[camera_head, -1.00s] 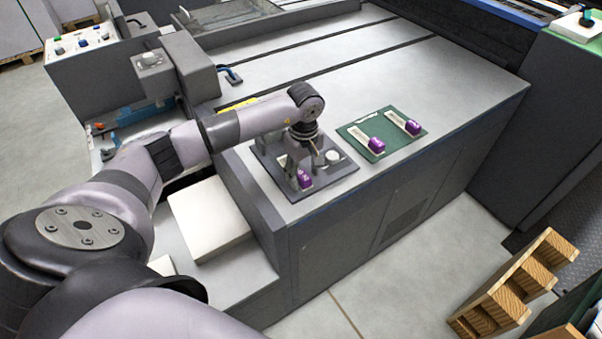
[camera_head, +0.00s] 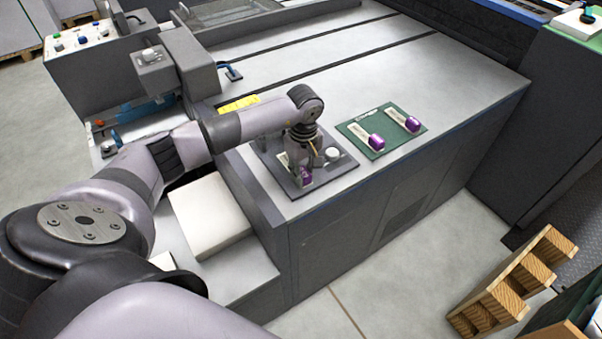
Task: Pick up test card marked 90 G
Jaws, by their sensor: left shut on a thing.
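My left gripper (camera_head: 301,168) points down over the dark grey plate (camera_head: 335,176) at the near end of the machine table. It is shut on a test card with a purple block (camera_head: 306,177), which is partly hidden by the fingers. Two more cards with purple blocks lie on the green mat to the right, one nearer (camera_head: 376,142) and one farther (camera_head: 412,124). The print on the cards is too small to read. My right gripper is not in view.
The green mat (camera_head: 372,152) lies beside the grey plate. A white round knob (camera_head: 332,154) sits on the plate close to the gripper. A white block (camera_head: 208,218) stands on the lower ledge. A wooden pallet (camera_head: 513,285) is on the floor at right. The table (camera_head: 400,70) behind is clear.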

